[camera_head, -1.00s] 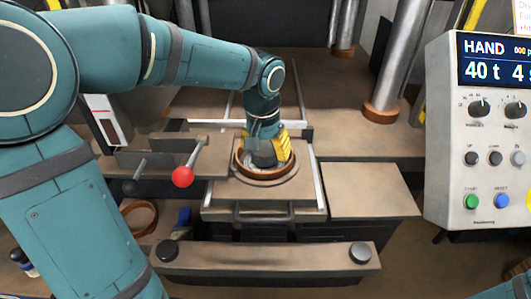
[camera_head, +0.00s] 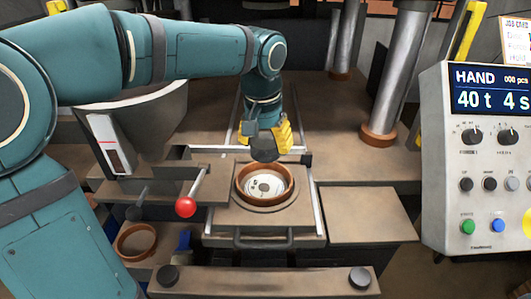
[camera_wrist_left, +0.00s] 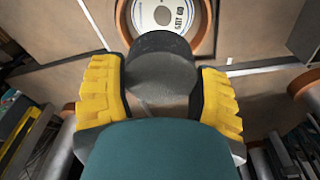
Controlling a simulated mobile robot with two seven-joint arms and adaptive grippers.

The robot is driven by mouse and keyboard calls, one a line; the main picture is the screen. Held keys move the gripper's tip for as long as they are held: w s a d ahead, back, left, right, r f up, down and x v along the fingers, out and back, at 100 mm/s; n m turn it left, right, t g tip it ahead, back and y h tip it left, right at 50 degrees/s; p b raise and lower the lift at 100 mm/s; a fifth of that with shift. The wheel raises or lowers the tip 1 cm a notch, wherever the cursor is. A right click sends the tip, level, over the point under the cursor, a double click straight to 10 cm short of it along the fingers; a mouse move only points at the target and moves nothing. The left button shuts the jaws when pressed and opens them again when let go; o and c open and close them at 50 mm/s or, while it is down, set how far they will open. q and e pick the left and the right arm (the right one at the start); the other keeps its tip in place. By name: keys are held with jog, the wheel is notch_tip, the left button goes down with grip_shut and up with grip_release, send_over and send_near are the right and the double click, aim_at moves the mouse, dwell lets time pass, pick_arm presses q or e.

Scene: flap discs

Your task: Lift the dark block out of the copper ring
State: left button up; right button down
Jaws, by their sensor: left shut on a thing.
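The copper ring (camera_head: 241,189) sits on the plate of the sliding tray (camera_head: 265,208), with a pale printed disc (camera_head: 265,187) lying inside it. The dark block (camera_head: 264,151) is round and is held above and behind the ring, clear of it. My left gripper (camera_head: 268,137) has yellow fingers and is shut on the block. In the left wrist view the block (camera_wrist_left: 161,62) sits between the two yellow fingers, and the ring (camera_wrist_left: 124,22) with its disc shows beyond it. My right gripper is not in view.
Another copper ring (camera_head: 135,241) lies at lower left. A lever with a red knob (camera_head: 185,207) stands left of the tray. Steel columns (camera_head: 398,75) rise at back right, and a control panel (camera_head: 490,155) stands at right. The flat top (camera_head: 368,213) right of the tray is clear.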

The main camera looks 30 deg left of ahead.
aim_at(266, 139)
pick_arm(q)
jog(key=shift+r, duration=0.35)
jog(key=shift+r, duration=0.1)
notch_tip(266, 139, up, 3)
jog(key=p, duration=0.3)
jog(key=shift+r+p, duration=1.7)
jog(key=shift+r, duration=0.25)
jog(key=shift+f, duration=0.2)
